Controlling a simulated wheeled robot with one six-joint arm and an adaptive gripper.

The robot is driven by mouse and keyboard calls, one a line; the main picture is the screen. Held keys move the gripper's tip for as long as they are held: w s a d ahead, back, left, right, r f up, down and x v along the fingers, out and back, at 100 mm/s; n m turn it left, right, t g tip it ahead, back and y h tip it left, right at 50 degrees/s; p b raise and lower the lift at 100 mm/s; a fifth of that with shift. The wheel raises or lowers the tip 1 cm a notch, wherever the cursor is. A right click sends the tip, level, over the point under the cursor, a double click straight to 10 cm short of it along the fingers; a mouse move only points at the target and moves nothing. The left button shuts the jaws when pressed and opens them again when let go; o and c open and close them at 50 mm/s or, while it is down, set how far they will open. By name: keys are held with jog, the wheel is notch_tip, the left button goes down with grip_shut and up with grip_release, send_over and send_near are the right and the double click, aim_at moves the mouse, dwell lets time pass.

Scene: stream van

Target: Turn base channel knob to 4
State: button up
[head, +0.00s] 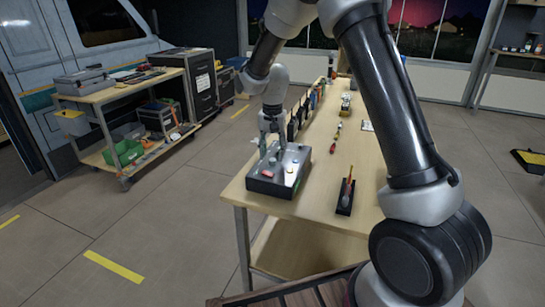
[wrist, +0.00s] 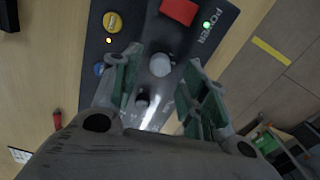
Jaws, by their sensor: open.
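A dark control box (head: 280,172) sits on the near end of the wooden bench. In the wrist view its panel (wrist: 135,40) carries a round light grey knob (wrist: 160,65) and a smaller dark knob (wrist: 142,99). I cannot read which one is the base channel knob, nor its setting. My gripper (head: 268,143) points down over the box. In the wrist view my gripper (wrist: 161,62) is open, its green-lined fingers on either side of the grey knob; I cannot tell whether they touch it. Part of the panel is hidden by the fingers and gripper body.
The panel also has a yellow button (wrist: 112,22), a blue button (wrist: 98,69), a red switch (wrist: 180,11) and a green POWER light (wrist: 206,24). A dark holder (head: 345,197) stands right of the box. A loaded cart (head: 100,97) stands at left; floor between is clear.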

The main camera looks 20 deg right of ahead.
aim_at(272, 159)
notch_tip(272, 159, up, 10)
jog(key=shift+f, duration=0.2)
jog(key=s+d+r+n+t, duration=0.1)
jog(key=s+d, duration=0.4)
jog(key=s, duration=0.6)
jog(key=s+d+r+n+t, duration=0.2)
jog(key=s+d+r, duration=0.3)
jog(key=s, duration=0.6)
jog(key=s+d+r+n+t, duration=0.1)
jog(key=s+d+r, duration=0.4)
jog(key=s, duration=0.7)
jog(key=shift+n, duration=0.8)
